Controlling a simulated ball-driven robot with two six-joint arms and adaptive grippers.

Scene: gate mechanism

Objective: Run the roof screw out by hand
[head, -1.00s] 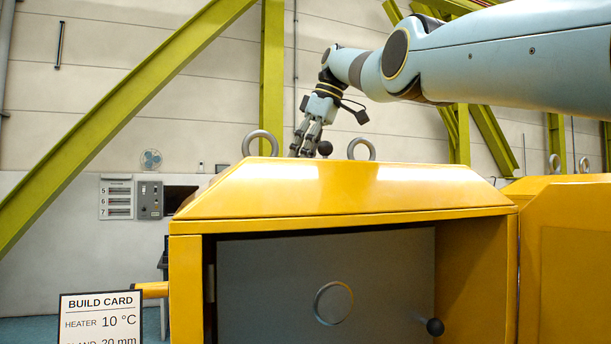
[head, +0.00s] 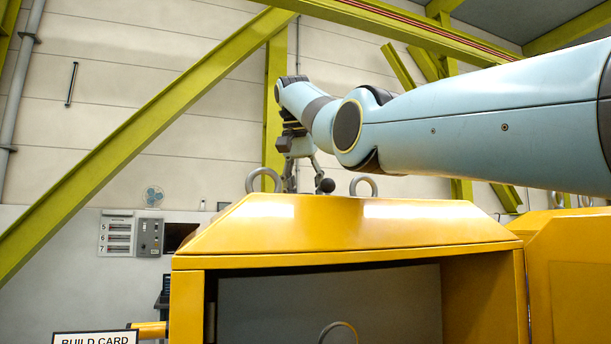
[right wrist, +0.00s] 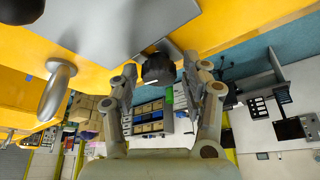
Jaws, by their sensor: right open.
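The roof screw shows as a dark round knob (head: 325,185) above the roof of the yellow housing (head: 340,222), between two grey lifting rings. My right gripper (head: 304,184) points down behind the roof edge, with its fingers apart just left of the knob. In the right wrist view the dark knob (right wrist: 158,72) lies between or just beyond the open fingertips of the gripper (right wrist: 159,62). I cannot tell whether they touch it. The screw's lower part is hidden. My left gripper is not in view.
Grey lifting rings stand left (head: 263,180) and right (head: 363,186) of the knob. One ring (right wrist: 57,88) is large in the right wrist view. The housing front is open below the roof. A yellow door (head: 570,270) stands at the right.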

